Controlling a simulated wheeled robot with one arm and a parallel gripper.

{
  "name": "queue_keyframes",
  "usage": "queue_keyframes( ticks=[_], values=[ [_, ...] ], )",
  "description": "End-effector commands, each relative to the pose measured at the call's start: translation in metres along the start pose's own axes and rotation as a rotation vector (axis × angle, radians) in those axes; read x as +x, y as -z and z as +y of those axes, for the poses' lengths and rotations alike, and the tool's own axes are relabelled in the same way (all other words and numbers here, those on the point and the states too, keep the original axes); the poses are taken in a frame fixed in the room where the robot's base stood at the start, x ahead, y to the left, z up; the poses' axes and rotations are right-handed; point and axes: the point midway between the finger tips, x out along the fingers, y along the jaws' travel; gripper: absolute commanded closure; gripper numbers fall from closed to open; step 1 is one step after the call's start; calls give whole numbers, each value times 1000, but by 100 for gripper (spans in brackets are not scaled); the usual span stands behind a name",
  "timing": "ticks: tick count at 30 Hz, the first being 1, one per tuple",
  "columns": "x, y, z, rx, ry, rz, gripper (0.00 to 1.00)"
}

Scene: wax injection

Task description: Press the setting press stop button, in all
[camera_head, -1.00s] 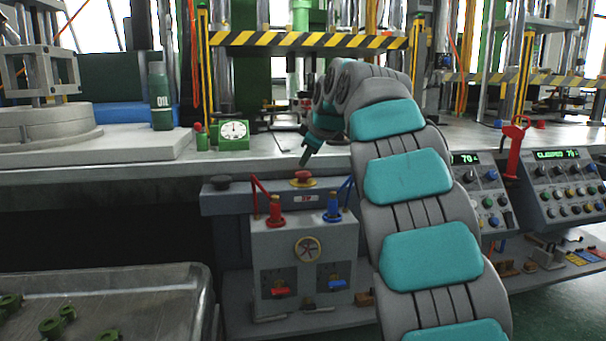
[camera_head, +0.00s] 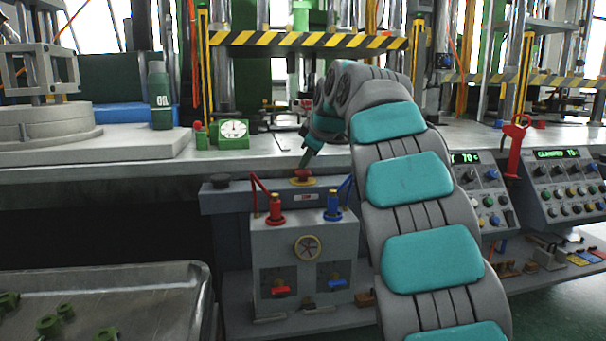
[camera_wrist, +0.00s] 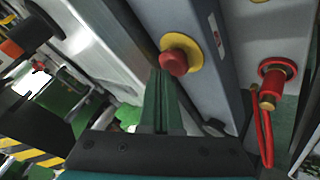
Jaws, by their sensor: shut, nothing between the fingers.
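The stop button is a red mushroom button (camera_head: 302,174) on a yellow base, on the grey bar at the front edge of the bench. It also shows in the wrist view (camera_wrist: 174,62), just beyond my fingertips. My gripper (camera_head: 305,162) is shut and empty, its fingers pointing down at the button's top from above. In the wrist view the fingers (camera_wrist: 161,78) end close to the button's red cap. I cannot tell whether they touch it.
Below the bar stands a grey valve box (camera_head: 262,245) with a red lever valve (camera_head: 275,210) and a blue one (camera_head: 333,207). A black knob (camera_head: 220,181) sits left of the button. A green gauge (camera_head: 233,133) stands on the bench behind. Control panels (camera_head: 565,190) are at right.

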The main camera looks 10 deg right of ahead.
Motion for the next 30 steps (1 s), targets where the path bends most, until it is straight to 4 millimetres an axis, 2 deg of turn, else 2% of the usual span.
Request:
queue_keyframes(
  ticks=[30],
  values=[
    [6, -4, -5, 0, 1, -1, 100]
  ],
)
